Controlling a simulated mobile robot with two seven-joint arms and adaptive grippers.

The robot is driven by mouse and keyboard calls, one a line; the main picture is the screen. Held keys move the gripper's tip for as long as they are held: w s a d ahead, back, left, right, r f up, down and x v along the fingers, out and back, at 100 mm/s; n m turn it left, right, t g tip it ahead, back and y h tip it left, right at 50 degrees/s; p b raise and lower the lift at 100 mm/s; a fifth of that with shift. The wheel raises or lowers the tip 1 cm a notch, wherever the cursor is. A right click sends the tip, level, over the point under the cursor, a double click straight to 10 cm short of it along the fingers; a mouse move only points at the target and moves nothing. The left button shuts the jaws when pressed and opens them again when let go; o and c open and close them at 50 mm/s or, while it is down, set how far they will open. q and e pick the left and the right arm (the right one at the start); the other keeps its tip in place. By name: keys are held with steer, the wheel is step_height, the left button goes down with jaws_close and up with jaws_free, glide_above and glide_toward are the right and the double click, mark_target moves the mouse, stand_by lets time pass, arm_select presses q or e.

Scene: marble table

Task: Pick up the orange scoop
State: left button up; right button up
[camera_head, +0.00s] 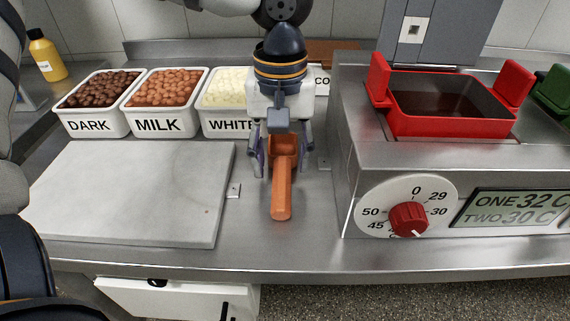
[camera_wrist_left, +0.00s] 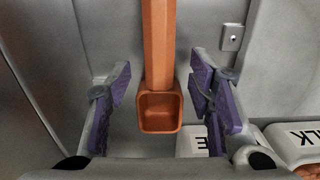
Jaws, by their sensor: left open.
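The orange scoop (camera_head: 282,187) lies on the steel counter between the marble slab and the melting machine, its handle towards the front edge. My left gripper (camera_head: 283,172) is above the scoop, pointing down, with one finger on each side of it. In the left wrist view the scoop (camera_wrist_left: 160,110) shows its square bowl between the two purple-padded fingers (camera_wrist_left: 162,105). There is a gap on both sides, so the gripper is open and not touching it. In the head view the gripper hides part of the scoop's bowl end. My right gripper is not in view.
White tubs marked DARK (camera_head: 93,121), MILK (camera_head: 157,122) and WHITE (camera_head: 226,123) stand along the back left. A marble slab (camera_head: 130,190) lies at the left. The machine with a red-rimmed tank (camera_head: 440,124) and dial (camera_head: 408,217) blocks the right. Counter in front is clear.

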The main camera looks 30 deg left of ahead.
arm_select(q)
step_height(320, 180, down, 3)
steer(key=shift+r, duration=0.2)
steer(key=shift+w+r, duration=0.1)
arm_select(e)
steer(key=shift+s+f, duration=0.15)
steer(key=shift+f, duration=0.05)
arm_select(q)
steer(key=c, duration=1.1)
steer(key=shift+c, duration=0.2)
steer(key=shift+r, duration=0.3)
step_height(320, 180, up, 4)
steer(key=shift+f, duration=0.25)
steer(key=s+r, duration=0.1)
steer(key=s+d+r+p, duration=0.1)
steer(key=r, duration=0.1)
steer(key=s+d+r, duration=0.1)
steer(key=shift+s+r+p, duration=0.25)
steer(key=shift+r+p, duration=0.1)
steer(key=shift+r, duration=0.05)
steer(key=s+d+r, duration=0.4)
steer(key=s+d, duration=0.1)
steer(key=s, duration=0.3)
steer(key=shift+s+d, duration=0.2)
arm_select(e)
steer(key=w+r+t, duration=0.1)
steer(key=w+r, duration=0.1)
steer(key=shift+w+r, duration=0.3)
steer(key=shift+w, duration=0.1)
